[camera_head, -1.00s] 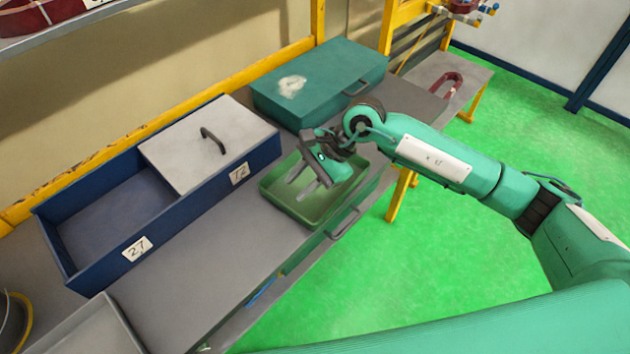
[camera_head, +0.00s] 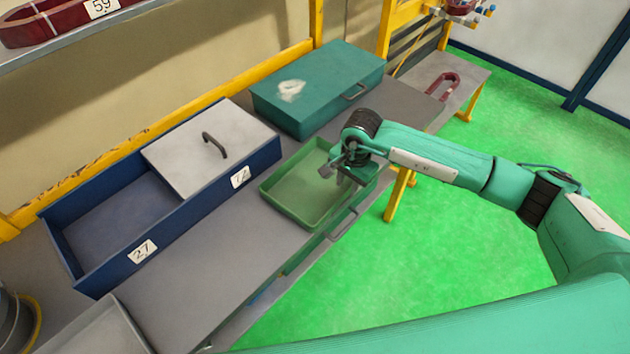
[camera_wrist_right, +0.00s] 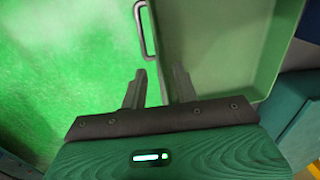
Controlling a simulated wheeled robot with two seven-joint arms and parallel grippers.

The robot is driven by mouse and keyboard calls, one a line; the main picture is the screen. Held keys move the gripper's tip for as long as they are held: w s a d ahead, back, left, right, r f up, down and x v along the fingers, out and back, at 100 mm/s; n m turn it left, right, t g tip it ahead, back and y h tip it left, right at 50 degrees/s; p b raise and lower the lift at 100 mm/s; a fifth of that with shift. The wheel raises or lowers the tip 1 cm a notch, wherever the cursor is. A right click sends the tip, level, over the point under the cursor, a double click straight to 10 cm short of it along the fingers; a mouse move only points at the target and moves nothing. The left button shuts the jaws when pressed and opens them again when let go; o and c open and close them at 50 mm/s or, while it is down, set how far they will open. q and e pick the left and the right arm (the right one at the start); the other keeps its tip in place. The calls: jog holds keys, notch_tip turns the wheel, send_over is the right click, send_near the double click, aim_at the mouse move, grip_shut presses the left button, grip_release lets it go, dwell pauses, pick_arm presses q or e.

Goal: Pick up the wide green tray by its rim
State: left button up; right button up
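The wide green tray (camera_head: 292,196) sits on the grey bench near its front edge, shallow and empty. My right gripper (camera_head: 350,178) points down at the tray's right-hand end, over its front rim, and hides part of that corner. In the right wrist view the gripper's two fingers (camera_wrist_right: 157,86) are apart, with the tray's rim line running up between them. The tray's inside (camera_wrist_right: 222,45) lies on the right there and green floor on the left. I cannot tell whether the fingers touch the rim. My left gripper is not in view.
A metal handle (camera_head: 346,224) sticks out below the tray at the bench front; it also shows in the wrist view (camera_wrist_right: 143,30). A teal case (camera_head: 320,85) stands behind the tray. A blue box (camera_head: 200,215) with a grey lid (camera_head: 195,160) stands left. Floor on the right is clear.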

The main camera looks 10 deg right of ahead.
aim_at(344, 195)
jog(key=shift+a+f, duration=0.1)
jog(key=shift+f, duration=0.1)
jog(key=f+p, duration=0.3)
jog(key=f, duration=0.1)
jog(key=shift+a, duration=0.25)
jog(key=shift+f, duration=0.45)
jog(key=shift+r, duration=0.1)
grip_shut()
